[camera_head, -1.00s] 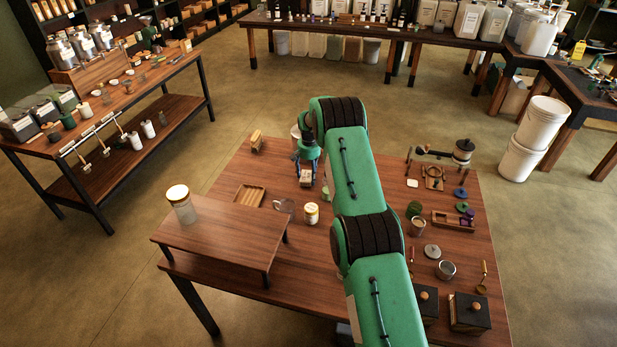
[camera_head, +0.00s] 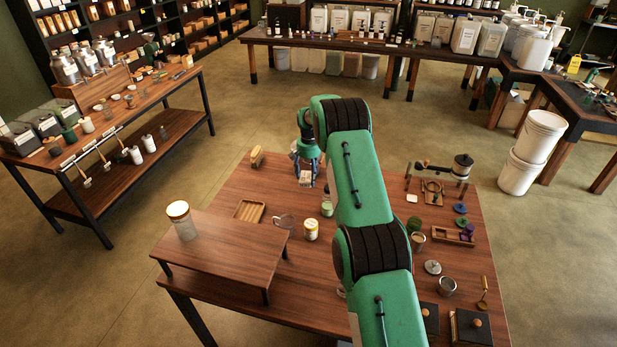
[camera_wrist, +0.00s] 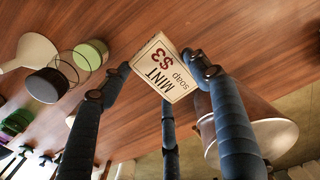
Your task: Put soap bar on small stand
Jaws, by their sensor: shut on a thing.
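My gripper (camera_head: 305,170) is shut on a small pale soap bar (camera_head: 305,179) over the back of the near table. In the wrist view the soap bar (camera_wrist: 166,68), printed "MINT $3 soap", sits between the dark blue-grey fingers (camera_wrist: 165,75). The table's wood grain shows beyond it. The small stand (camera_head: 228,252) is a low raised wooden platform at the table's front left. It is left of and nearer than my gripper.
A slatted wooden dish (camera_head: 249,210), a glass mug (camera_head: 285,222) and a yellow-lidded jar (camera_head: 311,230) lie between gripper and stand. A wooden block (camera_head: 257,157) stands at the back left. Several tins and tools fill the table's right side. Most of the stand's top is bare.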

